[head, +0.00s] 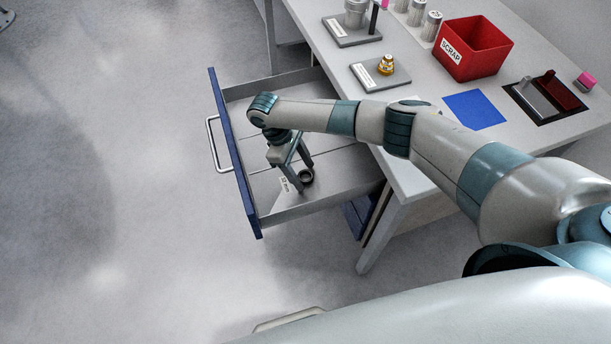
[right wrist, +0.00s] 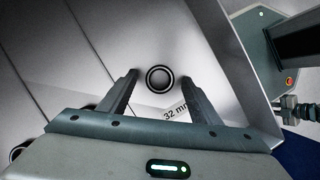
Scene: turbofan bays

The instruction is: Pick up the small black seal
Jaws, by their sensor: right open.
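A small black seal (head: 306,177), a dark ring, lies in the open drawer (head: 349,172), in the compartment nearest the front of the picture. In the right wrist view the seal (right wrist: 160,78) lies flat on the drawer floor, close to a "32 mm" label (right wrist: 176,112). My right gripper (head: 303,176) points down into the drawer and is open and empty. In the right wrist view its fingertips (right wrist: 160,75) appear on either side of the seal, with gaps on both sides. The height left between tips and floor is hard to tell. My left gripper is out of view.
Drawer walls and thin dividers (right wrist: 90,45) bound the compartments. Another dark ring (right wrist: 17,153) shows partly at the left edge of the right wrist view. On the bench stand a red SCRAP bin (head: 473,50), a blue mat (head: 474,110) and a brass part (head: 386,65).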

